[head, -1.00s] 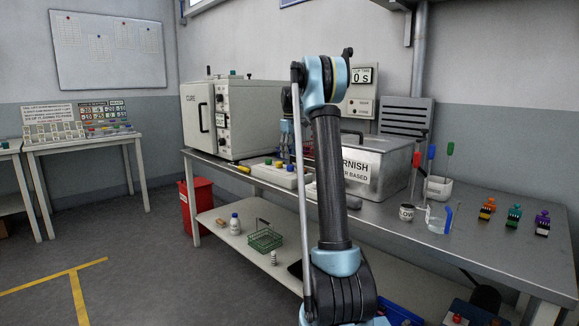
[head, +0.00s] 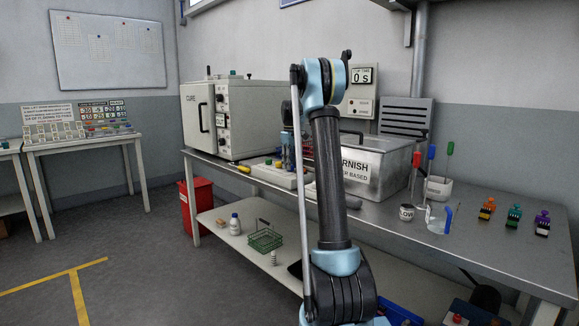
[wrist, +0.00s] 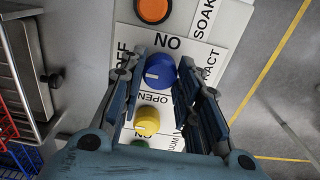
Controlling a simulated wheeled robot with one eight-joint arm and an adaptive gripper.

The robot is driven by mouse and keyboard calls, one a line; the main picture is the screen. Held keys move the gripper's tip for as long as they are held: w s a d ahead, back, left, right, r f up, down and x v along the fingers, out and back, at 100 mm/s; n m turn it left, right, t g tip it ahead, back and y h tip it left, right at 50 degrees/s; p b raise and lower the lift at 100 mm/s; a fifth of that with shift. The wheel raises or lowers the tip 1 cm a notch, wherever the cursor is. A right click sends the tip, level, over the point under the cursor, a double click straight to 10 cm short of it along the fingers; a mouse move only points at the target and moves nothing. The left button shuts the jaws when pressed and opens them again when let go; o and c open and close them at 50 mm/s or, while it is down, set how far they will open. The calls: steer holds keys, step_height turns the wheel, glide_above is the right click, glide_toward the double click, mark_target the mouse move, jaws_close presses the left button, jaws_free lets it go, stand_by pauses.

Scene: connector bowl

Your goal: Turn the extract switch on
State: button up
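The control panel (wrist: 187,52) is white, with the lettering NO, OFF, OPEN and a partly covered RACT around a round blue knob (wrist: 159,70). The knob's short white mark is on its left side, toward OFF. My gripper (wrist: 162,62) is open, its fingers on either side of the blue knob in the wrist view; I cannot tell whether they touch it. In the head view the white panel box (head: 262,174) lies on the bench, with my gripper (head: 287,158) low over it, partly hidden behind my arm.
An orange knob (wrist: 152,9) is beyond the blue one; a yellow knob (wrist: 146,121) and a partly hidden green one (wrist: 140,144) are nearer. The CURE oven (head: 250,120) stands behind the panel box, the metal varnish tank (head: 385,165) to its right. A green basket (head: 265,240) is below.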

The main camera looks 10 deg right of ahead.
steer(key=shift+a, duration=0.2)
steer(key=shift+d, duration=0.1)
steer(key=shift+m, duration=0.3)
steer(key=m, duration=1.2)
steer(key=shift+m, duration=2.7)
